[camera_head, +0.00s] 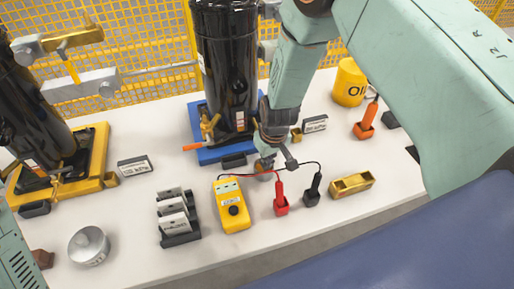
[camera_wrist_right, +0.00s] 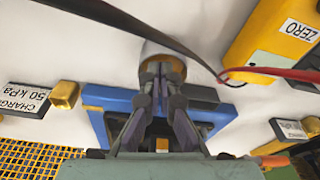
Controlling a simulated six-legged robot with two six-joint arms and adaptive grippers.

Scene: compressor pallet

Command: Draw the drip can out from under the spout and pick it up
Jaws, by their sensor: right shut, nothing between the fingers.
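A small round can (camera_wrist_right: 165,53) with a tan side lies just past my right fingertips in the right wrist view; the fingers cover much of it. In the head view only a bit of it shows (camera_head: 264,174), beside the front right corner of the blue base. My right gripper (camera_head: 265,158) reaches down in front of the black cylinder. In the wrist view its fingers (camera_wrist_right: 158,82) are together and empty, overlapping the can; I cannot tell whether they touch it. The spout above the can is hidden by my right arm. My left gripper is out of view.
The black cylinder (camera_head: 225,60) stands on a blue base (camera_head: 208,152).

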